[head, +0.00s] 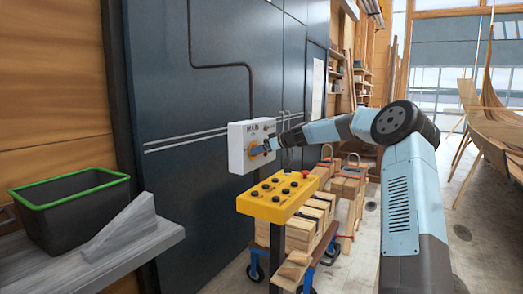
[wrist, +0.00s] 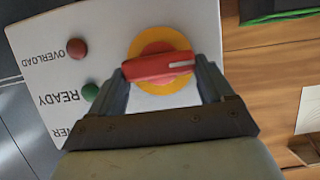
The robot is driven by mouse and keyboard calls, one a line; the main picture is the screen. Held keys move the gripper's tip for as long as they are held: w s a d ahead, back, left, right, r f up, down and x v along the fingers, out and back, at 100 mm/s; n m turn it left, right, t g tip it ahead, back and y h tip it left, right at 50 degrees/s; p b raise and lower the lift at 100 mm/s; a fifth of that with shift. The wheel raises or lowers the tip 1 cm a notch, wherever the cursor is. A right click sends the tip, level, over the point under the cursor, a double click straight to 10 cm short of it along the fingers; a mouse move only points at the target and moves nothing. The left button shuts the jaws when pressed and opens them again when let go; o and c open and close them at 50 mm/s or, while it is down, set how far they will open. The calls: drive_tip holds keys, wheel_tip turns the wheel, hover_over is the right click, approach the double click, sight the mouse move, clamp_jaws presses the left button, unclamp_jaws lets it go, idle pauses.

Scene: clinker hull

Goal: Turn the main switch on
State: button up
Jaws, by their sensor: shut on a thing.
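The main switch is a red rotary handle (wrist: 158,67) on a round yellow plate (wrist: 160,42), set on the front of a white box (head: 236,148) marked MAIN on the dark wall panel. My gripper (wrist: 160,80) is shut on the red handle, one finger at each end of it. In the wrist view the handle lies nearly level, with a white mark toward its right end. In the head view my gripper (head: 268,146) reaches the box from the right and hides part of its front. A red lamp (wrist: 76,49) and a green lamp (wrist: 90,92) sit beside the switch.
A black bin with a green rim (head: 72,181) and a grey wedge (head: 124,225) rest on a shelf at left. Floor shows at right.

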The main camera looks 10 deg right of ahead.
drive_tip(key=shift+w+d+f+m+g+y, duration=0.35)
drive_tip(key=shift+m+y, duration=0.8)
drive_tip(key=shift+m, duration=1.1)
drive_tip(key=shift+w+d+f+m+g+y, duration=0.2)
drive_tip(key=shift+m+g+y, duration=0.65)
drive_tip(key=shift+m, duration=1.35)
drive_tip(key=shift+w+d+f+m+g+y, duration=0.1)
drive_tip(key=shift+d+f+m+g+y, duration=0.25)
drive_tip(key=shift+m+y, duration=1.5)
drive_tip(key=shift+a+f+m+h, duration=0.1)
drive_tip(key=shift+m+h, duration=0.35)
drive_tip(key=shift+m, duration=0.15)
drive_tip(key=o, duration=0.8)
drive_tip(key=shift+o, duration=0.7)
drive_tip(key=shift+a, duration=0.1)
